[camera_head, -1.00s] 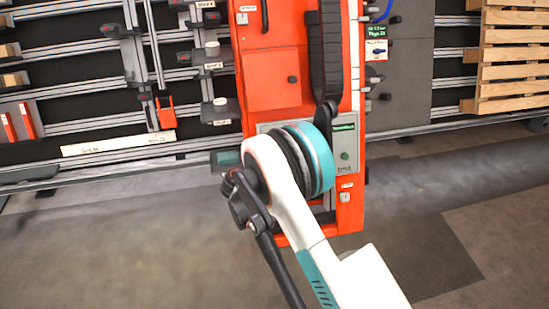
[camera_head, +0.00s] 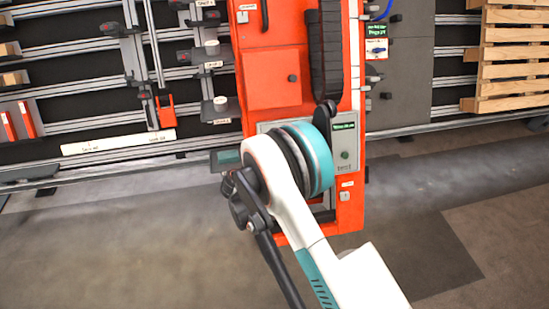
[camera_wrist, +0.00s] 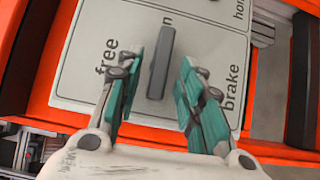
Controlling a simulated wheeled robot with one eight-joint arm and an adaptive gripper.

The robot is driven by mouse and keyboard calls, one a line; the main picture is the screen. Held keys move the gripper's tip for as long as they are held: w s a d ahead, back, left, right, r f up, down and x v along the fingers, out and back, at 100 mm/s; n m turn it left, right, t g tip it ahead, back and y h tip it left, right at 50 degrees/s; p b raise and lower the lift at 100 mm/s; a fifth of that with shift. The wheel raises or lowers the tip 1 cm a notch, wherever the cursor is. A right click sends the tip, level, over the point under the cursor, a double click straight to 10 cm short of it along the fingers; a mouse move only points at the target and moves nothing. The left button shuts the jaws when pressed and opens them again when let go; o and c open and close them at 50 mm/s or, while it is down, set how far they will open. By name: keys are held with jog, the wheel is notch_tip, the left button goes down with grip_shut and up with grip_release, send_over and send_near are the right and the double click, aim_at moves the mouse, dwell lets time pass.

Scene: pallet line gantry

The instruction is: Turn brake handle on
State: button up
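The brake handle (camera_wrist: 158,75) is a dark grey bar on a light panel (camera_wrist: 190,15) in the wrist view. It stands nearly upright in the picture, with its top tilted slightly right. The word "free" is printed to its left and "brake" to its right. Part of another word shows by its top, mostly hidden. My gripper (camera_wrist: 162,60) is open, with one teal-padded finger on each side of the handle and a visible gap to both. Whether the fingers reach the handle's depth is hard to tell. In the head view my arm hides the handle.
The panel sits in an orange cabinet (camera_head: 272,80) with a black cable chain (camera_head: 325,60) and a small screen panel (camera_head: 345,150). Metal rails run behind on both sides. Wooden slats (camera_head: 515,50) stand at the right. The floor in front is clear.

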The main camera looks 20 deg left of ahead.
jog(key=v, duration=1.2)
